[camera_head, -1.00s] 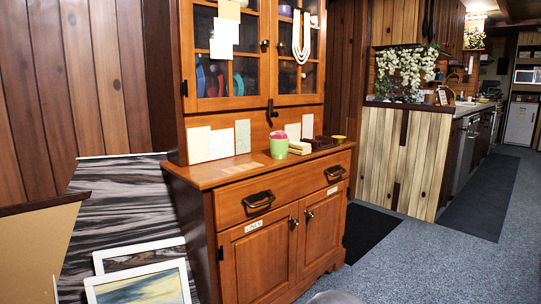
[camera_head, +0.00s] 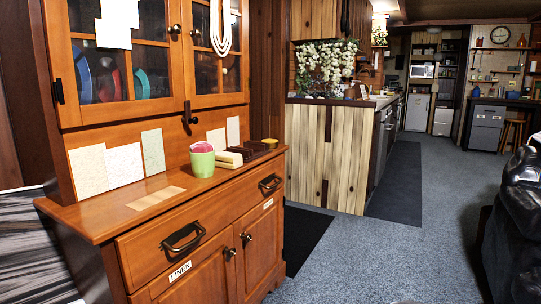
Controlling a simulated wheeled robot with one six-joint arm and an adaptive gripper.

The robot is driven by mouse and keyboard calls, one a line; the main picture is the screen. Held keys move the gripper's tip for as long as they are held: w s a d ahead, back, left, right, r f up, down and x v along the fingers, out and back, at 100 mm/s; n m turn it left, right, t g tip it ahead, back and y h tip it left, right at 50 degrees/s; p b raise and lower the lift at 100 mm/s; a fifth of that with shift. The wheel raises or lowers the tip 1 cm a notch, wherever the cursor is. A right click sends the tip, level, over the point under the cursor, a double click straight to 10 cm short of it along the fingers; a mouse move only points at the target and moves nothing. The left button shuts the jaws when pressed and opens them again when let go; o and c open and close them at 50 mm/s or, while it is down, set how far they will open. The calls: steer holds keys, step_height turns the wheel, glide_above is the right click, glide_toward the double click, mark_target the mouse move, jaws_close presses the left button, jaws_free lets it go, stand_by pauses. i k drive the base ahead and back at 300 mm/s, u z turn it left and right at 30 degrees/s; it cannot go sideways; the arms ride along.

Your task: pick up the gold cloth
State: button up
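I see nothing that is clearly a gold cloth. A flat tan rectangle (camera_head: 155,197) lies on the wooden cabinet's top (camera_head: 110,217), near its left front; I cannot tell whether it is cloth. A small yellow item (camera_head: 270,143) sits at the right end of the same top, too small to make out. My gripper is not in view.
On the cabinet top are a green and pink cup (camera_head: 202,163), a cream block (camera_head: 228,159) and a dark brown holder (camera_head: 252,149). A black leather chair (camera_head: 519,220) stands at right. Grey carpet (camera_head: 400,250) is open between cabinet and chair.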

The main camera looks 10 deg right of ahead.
mark_target(225, 160)
steer(key=z, duration=0.25)
steer(key=i, duration=0.7)
steer(key=u, duration=0.7)
steer(key=i, duration=0.7)
steer(key=u, duration=0.7)
